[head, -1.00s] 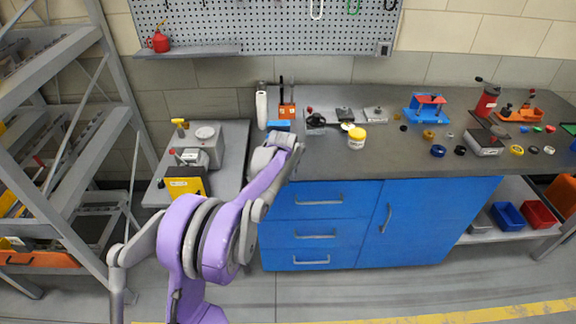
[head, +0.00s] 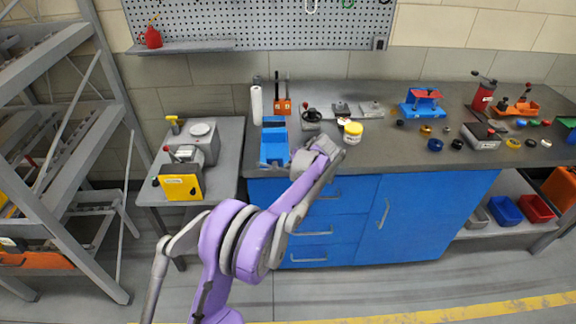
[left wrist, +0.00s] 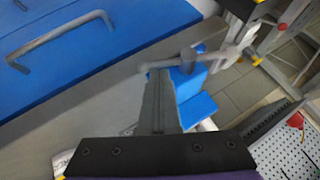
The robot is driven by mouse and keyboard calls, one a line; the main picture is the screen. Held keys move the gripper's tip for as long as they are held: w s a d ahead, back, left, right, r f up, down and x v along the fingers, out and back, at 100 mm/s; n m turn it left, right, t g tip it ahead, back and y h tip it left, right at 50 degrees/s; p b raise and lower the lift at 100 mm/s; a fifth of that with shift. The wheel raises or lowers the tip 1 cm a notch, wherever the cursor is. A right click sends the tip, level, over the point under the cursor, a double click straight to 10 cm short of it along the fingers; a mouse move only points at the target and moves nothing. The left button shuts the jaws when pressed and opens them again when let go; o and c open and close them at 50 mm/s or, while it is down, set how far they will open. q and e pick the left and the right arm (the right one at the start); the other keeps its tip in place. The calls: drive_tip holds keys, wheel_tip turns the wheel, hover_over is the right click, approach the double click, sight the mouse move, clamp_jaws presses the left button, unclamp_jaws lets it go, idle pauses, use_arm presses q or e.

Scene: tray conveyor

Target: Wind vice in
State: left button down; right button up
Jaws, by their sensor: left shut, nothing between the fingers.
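The blue vice (head: 273,156) sits at the front left of the grey bench, with its front part at the edge. In the left wrist view the vice (left wrist: 197,107) is partly hidden behind my fingers, and its grey bar handle (left wrist: 222,56) sticks out across the view. My left gripper (left wrist: 159,74) is shut and empty. Its fingertips overlap one end of the handle in that view; I cannot tell whether they touch. In the head view my arm reaches the bench front just right of the vice, and the fingers are hard to make out. My right gripper is not in view.
A yellow-lidded pot (head: 353,132) stands right of the vice. A side table with a yellow-faced machine (head: 182,187) is at the left. A drawer handle (left wrist: 60,38) protrudes below the bench.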

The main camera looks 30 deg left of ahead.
use_arm(q)
drive_tip(key=f+m+y+b, duration=0.1)
drive_tip(key=y+b, duration=0.1)
drive_tip(key=f+m+g+y+b, duration=0.1)
drive_tip(key=f+y+b, duration=0.1)
drive_tip(key=f+m+g+y+b, duration=0.1)
drive_tip(key=y+b, duration=0.1)
drive_tip(key=y, duration=0.1)
drive_tip(key=shift+s+a+f, duration=0.2)
drive_tip(key=shift+a+f, duration=0.05)
drive_tip(key=shift+f, duration=0.1)
idle(0.4)
idle(0.5)
